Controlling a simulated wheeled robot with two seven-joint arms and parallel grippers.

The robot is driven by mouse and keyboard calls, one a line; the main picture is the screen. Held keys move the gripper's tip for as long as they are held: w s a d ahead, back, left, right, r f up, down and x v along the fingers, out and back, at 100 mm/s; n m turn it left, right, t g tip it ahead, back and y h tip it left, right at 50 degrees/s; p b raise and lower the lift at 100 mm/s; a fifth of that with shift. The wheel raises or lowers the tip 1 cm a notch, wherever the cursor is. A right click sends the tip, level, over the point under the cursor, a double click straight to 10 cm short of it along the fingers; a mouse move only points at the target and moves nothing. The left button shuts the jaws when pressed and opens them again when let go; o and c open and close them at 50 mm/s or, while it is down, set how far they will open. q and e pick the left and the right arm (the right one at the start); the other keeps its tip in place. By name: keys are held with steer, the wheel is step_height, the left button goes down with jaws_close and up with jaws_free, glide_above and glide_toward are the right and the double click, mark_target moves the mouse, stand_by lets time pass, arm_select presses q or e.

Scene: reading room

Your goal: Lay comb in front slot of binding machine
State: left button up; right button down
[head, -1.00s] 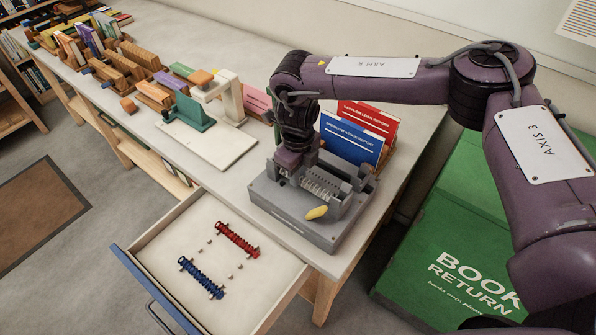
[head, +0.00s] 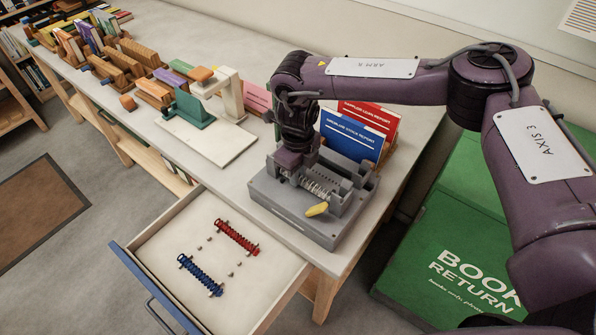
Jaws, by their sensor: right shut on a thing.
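The grey binding machine (head: 290,211) stands on the table's near right end. My right gripper (head: 288,174) is over its left part, pointing down and shut. A pale, ribbed comb (head: 317,189) lies along the machine just right of the gripper, seemingly held at its left end; the fingertips are mostly hidden. I cannot tell whether the comb rests in the front slot. A red comb (head: 237,237) and a blue comb (head: 200,275) lie in the open drawer (head: 165,235). My left gripper is not in view.
A yellow handle (head: 317,210) sits on the machine's front. Blue (head: 349,137) and red (head: 372,118) booklets stand behind it. Small pegs stick up between the drawer's combs. A green book return box (head: 462,225) is at right. A white stand (head: 228,95) and book racks are farther left.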

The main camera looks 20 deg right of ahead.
steer(key=shift+f, duration=0.2)
stand_by(0.6)
steer(key=c, duration=1.2)
jaws_free()
steer(key=shift+c, duration=0.2)
steer(key=shift+r, duration=0.1)
step_height(320, 180, up, 9)
steer(key=p, duration=0.6)
steer(key=shift+s+f, duration=0.1)
steer(key=shift+f, duration=0.1)
